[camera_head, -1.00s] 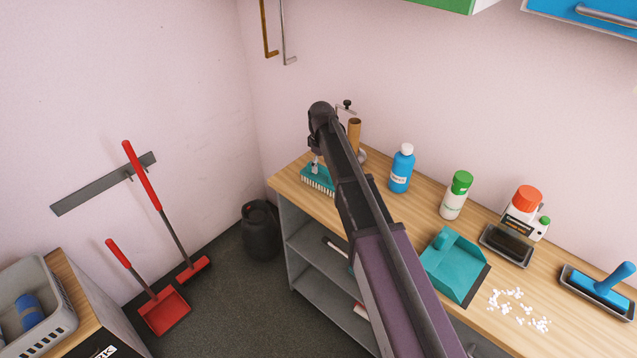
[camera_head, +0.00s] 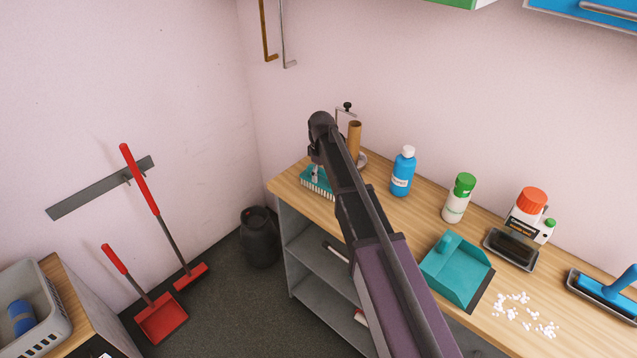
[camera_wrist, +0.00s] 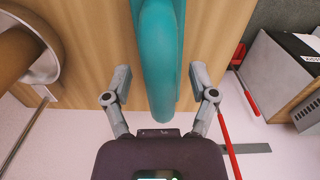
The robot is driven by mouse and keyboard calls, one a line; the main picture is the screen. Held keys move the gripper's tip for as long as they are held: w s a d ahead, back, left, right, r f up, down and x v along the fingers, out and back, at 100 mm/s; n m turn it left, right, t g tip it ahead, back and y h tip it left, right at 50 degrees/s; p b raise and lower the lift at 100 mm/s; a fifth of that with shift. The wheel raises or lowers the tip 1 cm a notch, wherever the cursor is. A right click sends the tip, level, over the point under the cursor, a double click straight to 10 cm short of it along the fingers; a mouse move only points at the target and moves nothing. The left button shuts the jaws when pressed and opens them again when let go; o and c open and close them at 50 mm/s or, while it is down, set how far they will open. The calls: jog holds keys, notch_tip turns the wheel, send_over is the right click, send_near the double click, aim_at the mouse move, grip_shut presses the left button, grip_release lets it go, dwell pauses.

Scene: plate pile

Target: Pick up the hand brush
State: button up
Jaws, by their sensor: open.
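The teal hand brush (camera_head: 318,185) lies at the left end of the wooden counter (camera_head: 385,205), with pale bristles along its front edge. My arm hides part of it in the head view. In the wrist view its rounded teal handle (camera_wrist: 160,65) points toward my palm. My gripper (camera_wrist: 158,88) is open, with one finger on each side of the handle. Gaps show between the handle and both fingers. My gripper is over the brush in the head view, where its fingers are mostly hidden.
A cardboard tube on a holder (camera_head: 355,140) stands close behind the brush. A blue bottle (camera_head: 402,172), a green-capped bottle (camera_head: 457,200) and a teal dustpan (camera_head: 455,270) with white bits nearby are to the right. A dark bin (camera_head: 260,237) stands on the floor left.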

grip_shut()
jog(key=shift+r, duration=0.1)
dwell(0.3)
notch_tip(320, 180, up, 3)
jog(key=p, duration=0.3)
jog(key=shift+r+p, duration=0.2)
jog(key=shift+p, duration=0.15)
jog(key=s+d, duration=0.3)
jog(key=s, duration=0.4)
jog(key=s+d+r+p, duration=0.1)
jog(key=s+d, duration=0.3)
jog(key=s, duration=0.3)
jog(key=shift+s+d+r, duration=0.15)
jog(key=shift+r, duration=0.05)
